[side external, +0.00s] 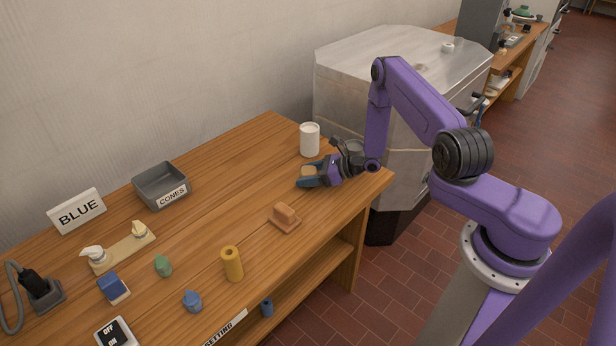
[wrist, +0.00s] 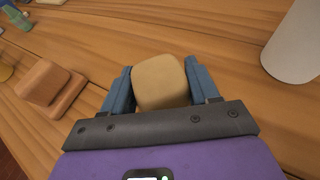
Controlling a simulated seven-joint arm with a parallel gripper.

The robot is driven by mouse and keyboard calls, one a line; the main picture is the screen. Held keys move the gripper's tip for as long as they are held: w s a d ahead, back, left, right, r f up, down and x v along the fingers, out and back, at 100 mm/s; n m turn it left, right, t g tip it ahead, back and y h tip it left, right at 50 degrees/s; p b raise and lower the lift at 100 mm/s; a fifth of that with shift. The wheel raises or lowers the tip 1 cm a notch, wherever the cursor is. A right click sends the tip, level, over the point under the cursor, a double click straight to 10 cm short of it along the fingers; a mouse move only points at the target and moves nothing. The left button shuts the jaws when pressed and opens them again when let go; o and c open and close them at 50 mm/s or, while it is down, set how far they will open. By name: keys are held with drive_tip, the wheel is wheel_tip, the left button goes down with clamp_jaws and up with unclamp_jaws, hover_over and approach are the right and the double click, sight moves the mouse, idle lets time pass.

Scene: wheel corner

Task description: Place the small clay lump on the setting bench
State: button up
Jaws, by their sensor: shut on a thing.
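A small tan clay lump (wrist: 160,82), shaped like a rounded block, sits between the two blue fingers of my gripper (wrist: 160,90) in the wrist view. In the side view the lump (side external: 308,171) shows between the fingers of my gripper (side external: 311,178), which is shut on it. My gripper is low over the right end of the wooden bench (side external: 225,195). A label ending in "SETTING" (side external: 225,328) is on the bench's front edge. I cannot tell whether the lump touches the bench top.
A white cylinder (side external: 310,139) stands just behind my gripper. An orange-brown block on a base (side external: 285,216) is in front, left.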

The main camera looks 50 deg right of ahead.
drive_tip(key=shift+f, duration=0.35)
drive_tip(key=o, duration=1.2)
drive_tip(key=shift+f, duration=0.15)
